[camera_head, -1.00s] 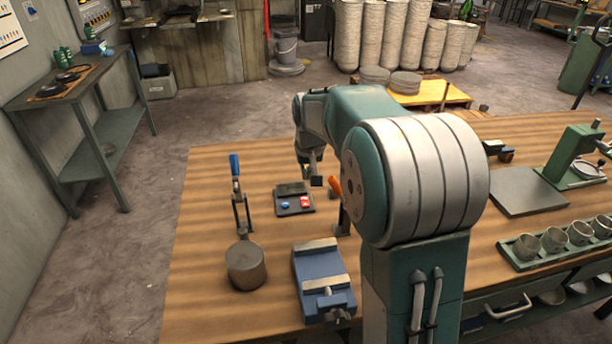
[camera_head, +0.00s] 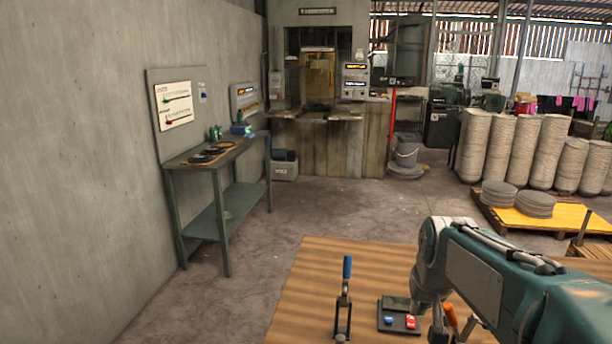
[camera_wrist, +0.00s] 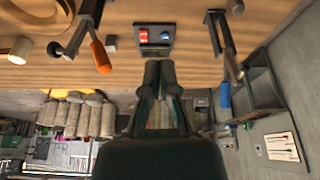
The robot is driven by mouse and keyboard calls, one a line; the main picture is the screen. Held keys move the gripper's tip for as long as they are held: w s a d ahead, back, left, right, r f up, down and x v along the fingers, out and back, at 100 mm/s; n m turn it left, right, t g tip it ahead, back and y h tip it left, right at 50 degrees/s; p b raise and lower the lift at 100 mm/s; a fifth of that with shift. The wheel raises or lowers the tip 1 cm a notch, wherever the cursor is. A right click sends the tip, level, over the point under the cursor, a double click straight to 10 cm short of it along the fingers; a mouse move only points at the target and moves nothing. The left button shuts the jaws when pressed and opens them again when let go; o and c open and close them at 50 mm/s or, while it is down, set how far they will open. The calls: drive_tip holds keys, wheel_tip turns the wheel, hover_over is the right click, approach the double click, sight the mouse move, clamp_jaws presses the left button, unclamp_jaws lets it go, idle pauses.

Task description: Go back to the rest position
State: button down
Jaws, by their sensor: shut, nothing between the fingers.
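My gripper (camera_wrist: 159,75) shows in the middle of the wrist view. Its two dark fingers are together with nothing between them. The wrist view is upside down, with the wooden table (camera_wrist: 190,70) across its top. The fingers point toward a small button box (camera_wrist: 154,38) with a red and a blue button. They appear apart from it. In the head view my arm comes in from the lower right and bends down beside the button box (camera_head: 398,318). The gripper's fingers cannot be made out there.
A blue-handled toggle clamp (camera_head: 345,290) stands left of the button box, an orange-handled one (camera_head: 452,317) right of it. A side table (camera_head: 215,155) stands by the left wall. A yellow pallet (camera_head: 545,217) with discs is at the right. The floor between is clear.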

drive_tip(key=s+a, duration=0.2)
drive_tip(key=s, duration=0.7)
drive_tip(key=s+a+f+n+t, duration=0.1)
drive_tip(key=s+a, duration=0.2)
drive_tip(key=s, duration=0.7)
drive_tip(key=shift+t, duration=0.3)
drive_tip(key=shift+a, duration=0.1)
